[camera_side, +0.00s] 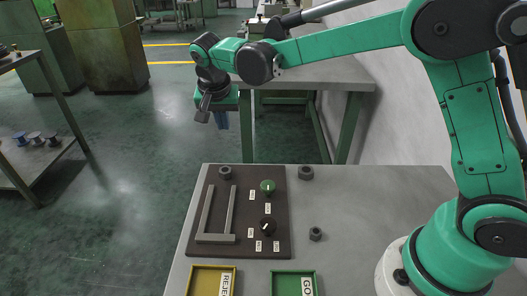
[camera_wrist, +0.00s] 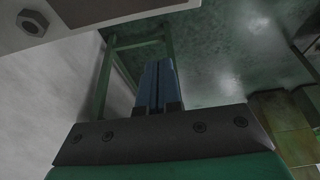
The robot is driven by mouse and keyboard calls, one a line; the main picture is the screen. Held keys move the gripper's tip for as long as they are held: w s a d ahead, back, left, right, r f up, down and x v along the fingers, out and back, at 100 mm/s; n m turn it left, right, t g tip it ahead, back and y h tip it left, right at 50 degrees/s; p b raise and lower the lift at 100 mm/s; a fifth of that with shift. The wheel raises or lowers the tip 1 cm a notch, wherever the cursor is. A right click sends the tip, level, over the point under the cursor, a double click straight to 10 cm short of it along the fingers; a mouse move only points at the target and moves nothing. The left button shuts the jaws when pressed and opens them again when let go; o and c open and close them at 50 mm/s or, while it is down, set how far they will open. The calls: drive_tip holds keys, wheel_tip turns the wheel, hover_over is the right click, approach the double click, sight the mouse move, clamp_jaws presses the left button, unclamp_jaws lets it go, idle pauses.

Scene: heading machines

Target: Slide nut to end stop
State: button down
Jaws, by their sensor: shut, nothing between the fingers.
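A dark grey nut (camera_side: 225,173) sits on the dark board (camera_side: 275,245), at the far, open end of a channel. Two light grey rails (camera_side: 206,208) form the channel's sides. A crossbar, the end stop (camera_side: 216,238), closes its near end. My gripper (camera_side: 221,120) hangs beyond the table's far edge, pointing down, well apart from the nut. In the wrist view its blue fingers (camera_wrist: 158,88) are together and empty. A nut (camera_wrist: 32,23) shows at that view's top left corner; I cannot tell which one.
Two more nuts lie on the grey table (camera_side: 400,215), one at the back (camera_side: 306,173) and one right of the board (camera_side: 316,234). The board bears a green knob (camera_side: 267,187) and a black knob (camera_side: 268,228). Yellow (camera_side: 213,268) and green (camera_side: 293,273) trays stand in front.

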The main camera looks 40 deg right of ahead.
sight(218, 215)
wheel_tip(218, 215, down, 9)
drive_tip(key=shift+s+a, duration=0.3)
idle(0.4)
drive_tip(key=s+a, duration=1)
drive_tip(key=shift+s, duration=0.1)
